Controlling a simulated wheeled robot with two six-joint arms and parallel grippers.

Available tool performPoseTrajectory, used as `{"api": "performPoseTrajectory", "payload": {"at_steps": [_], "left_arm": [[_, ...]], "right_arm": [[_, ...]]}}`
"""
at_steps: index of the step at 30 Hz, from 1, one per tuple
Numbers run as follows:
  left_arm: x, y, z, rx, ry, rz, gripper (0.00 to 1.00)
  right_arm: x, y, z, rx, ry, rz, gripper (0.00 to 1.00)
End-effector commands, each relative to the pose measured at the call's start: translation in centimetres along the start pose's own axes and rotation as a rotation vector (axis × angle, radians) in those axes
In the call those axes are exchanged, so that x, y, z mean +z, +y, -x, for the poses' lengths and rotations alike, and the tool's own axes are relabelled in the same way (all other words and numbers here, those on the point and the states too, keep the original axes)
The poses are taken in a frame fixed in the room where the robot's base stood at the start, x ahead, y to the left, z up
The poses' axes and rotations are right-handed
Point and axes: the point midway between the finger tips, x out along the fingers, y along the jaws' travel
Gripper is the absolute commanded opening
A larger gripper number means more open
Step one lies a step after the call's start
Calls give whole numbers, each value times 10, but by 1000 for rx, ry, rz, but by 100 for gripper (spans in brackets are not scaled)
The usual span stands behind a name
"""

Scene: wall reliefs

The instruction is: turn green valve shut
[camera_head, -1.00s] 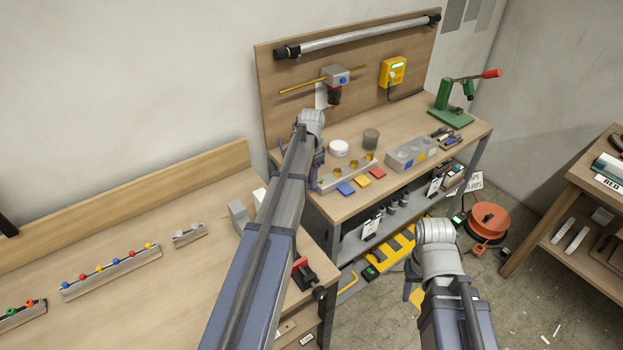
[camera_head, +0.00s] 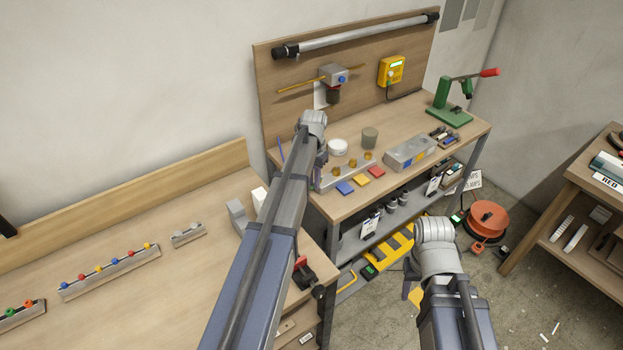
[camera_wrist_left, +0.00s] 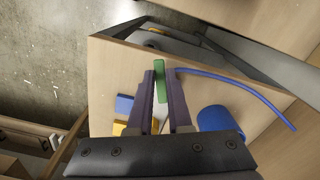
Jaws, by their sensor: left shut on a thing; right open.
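The green valve part (camera_wrist_left: 161,82), a flat green bar, shows in the left wrist view between the two purple fingers of my left gripper (camera_wrist_left: 160,76). The gripper is shut on it. A blue hose (camera_wrist_left: 245,87) runs to the right from near the fingertips. In the head view my left arm hides the valve; part of my left gripper (camera_head: 319,166) shows at the left end of the back bench. My right gripper (camera_head: 407,287) is mostly hidden by its own wrist; it is open, away from the bench, over the floor.
The back bench (camera_head: 402,180) holds a metal rail (camera_head: 345,174), blue, yellow and red pieces, a grey block (camera_head: 410,153) and a green press (camera_head: 442,104). A blue cylinder (camera_wrist_left: 214,119) is near the left gripper. An orange reel (camera_head: 488,218) lies on the floor.

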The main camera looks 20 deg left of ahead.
Motion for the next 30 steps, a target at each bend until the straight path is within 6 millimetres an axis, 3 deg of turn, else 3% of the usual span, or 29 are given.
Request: {"api": "performPoseTrajectory", "payload": {"at_steps": [30], "left_arm": [[-17, 33, 0, 0, 0, 937, 0]], "right_arm": [[0, 0, 0, 0, 0, 0, 50]]}}
